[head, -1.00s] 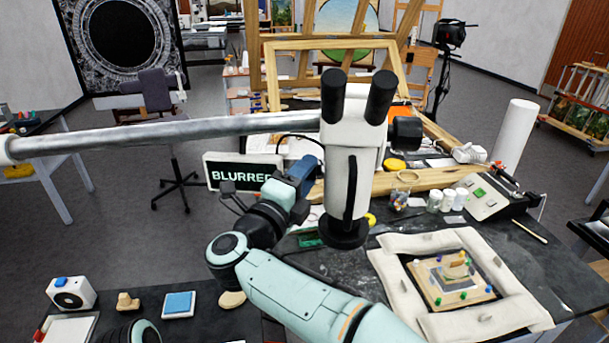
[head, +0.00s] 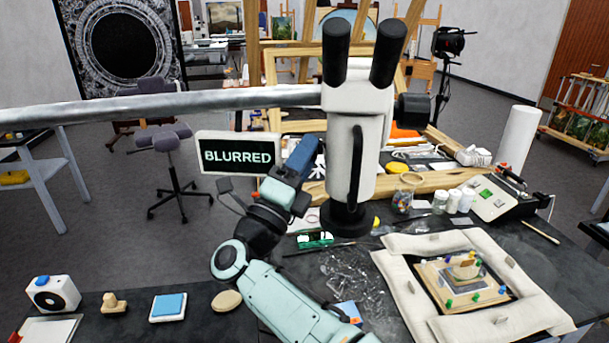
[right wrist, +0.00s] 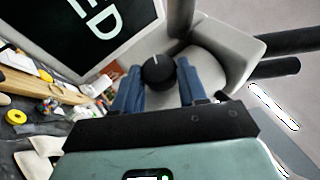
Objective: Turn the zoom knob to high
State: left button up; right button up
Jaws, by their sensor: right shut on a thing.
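The white microscope (head: 372,115) with black eyepieces hangs from a metal boom above the worktable. My right gripper (head: 308,152) is at the left side of the microscope head. In the right wrist view, a round black knob (right wrist: 158,73) sits on the white housing (right wrist: 215,58), between the two blue fingers, which are shut on it. A short pale mark shows at its upper edge; I cannot read its setting. In the head view my gripper hides this knob. A screen (head: 238,152) behind reads "BLURRED". My left gripper is not in view.
The metal boom (head: 170,106) crosses the view from the left to the microscope. A padded frame (head: 400,285) around a gilt fragment lies at the right. Bottles (head: 453,202) and a control box (head: 492,197) stand behind it. A blue pad (head: 168,306) lies at the lower left.

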jog(key=shift+w+f+m+t+h+b, duration=0.1)
jog(key=shift+m+t+h+b, duration=0.05)
jog(key=shift+m+h+b, duration=0.4)
jog(key=shift+w+f+m+t+h+b, duration=0.15)
jog(key=shift+m+h+b, duration=0.2)
jog(key=shift+h+b, duration=0.25)
jog(key=shift+s+r, duration=0.1)
jog(key=o, duration=1)
jog(key=shift+o, duration=0.2)
jog(key=b+v, duration=0.4)
jog(key=v, duration=0.9)
jog(key=shift+b, duration=0.3)
